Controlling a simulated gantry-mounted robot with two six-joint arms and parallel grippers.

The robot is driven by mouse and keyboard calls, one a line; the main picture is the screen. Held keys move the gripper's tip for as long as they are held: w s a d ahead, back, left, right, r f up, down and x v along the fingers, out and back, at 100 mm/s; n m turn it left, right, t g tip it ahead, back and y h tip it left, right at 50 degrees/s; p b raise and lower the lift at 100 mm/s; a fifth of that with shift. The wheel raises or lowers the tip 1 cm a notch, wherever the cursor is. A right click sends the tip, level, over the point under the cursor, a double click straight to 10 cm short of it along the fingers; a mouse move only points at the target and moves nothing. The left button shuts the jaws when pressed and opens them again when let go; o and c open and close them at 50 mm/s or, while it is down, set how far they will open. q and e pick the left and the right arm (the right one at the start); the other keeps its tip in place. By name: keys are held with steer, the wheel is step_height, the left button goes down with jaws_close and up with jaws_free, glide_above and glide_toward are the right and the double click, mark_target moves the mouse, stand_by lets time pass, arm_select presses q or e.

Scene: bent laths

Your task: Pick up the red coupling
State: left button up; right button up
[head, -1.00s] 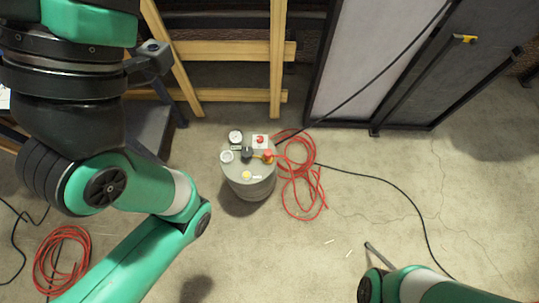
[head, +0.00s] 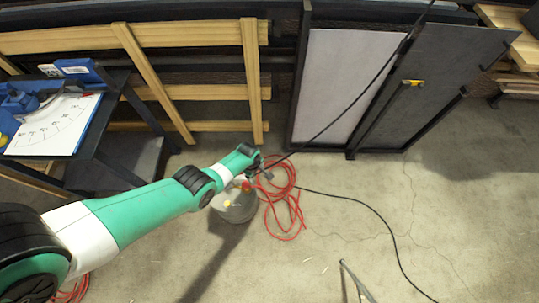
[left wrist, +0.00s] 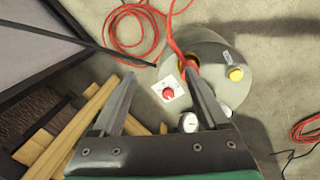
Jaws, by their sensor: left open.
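The red coupling (head: 246,185) is on top of the grey drum (head: 238,211) in the head view, partly covered by my left arm. In the left wrist view the red coupling (left wrist: 190,63) shows just beyond the right-hand fingertip, which hides part of it. A red hose runs up close to it. My left gripper (left wrist: 160,74) is open above the drum's edge, with nothing held between its fingers. In the head view its fingers are small and hard to make out. My right gripper is not in view.
A red button on a white plate (left wrist: 168,93), a yellow knob (left wrist: 236,74) and a white gauge (left wrist: 190,123) crowd the drum top. Red hose (head: 283,213) coils on the floor beside it. Wooden rails (head: 190,91) and a panel rack (head: 345,88) stand behind.

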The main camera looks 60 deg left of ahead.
arm_select(q)
steer(key=r+n+g+p, duration=0.1)
steer(key=r+p, duration=0.1)
glide_above(246, 184)
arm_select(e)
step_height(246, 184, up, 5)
arm_select(q)
steer(key=shift+h, duration=0.3)
step_height(246, 184, down, 8)
steer(key=b, duration=0.7)
steer(key=shift+s+r, duration=0.1)
steer(key=shift+r, duration=0.1)
step_height(246, 184, down, 5)
steer(key=b, duration=0.5)
steer(key=shift+r, duration=0.35)
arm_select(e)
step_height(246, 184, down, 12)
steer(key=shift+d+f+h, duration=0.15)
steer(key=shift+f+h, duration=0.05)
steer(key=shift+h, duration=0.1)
arm_select(q)
steer(key=shift+c, duration=0.3)
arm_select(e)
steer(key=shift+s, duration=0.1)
arm_select(q)
jaws_close()
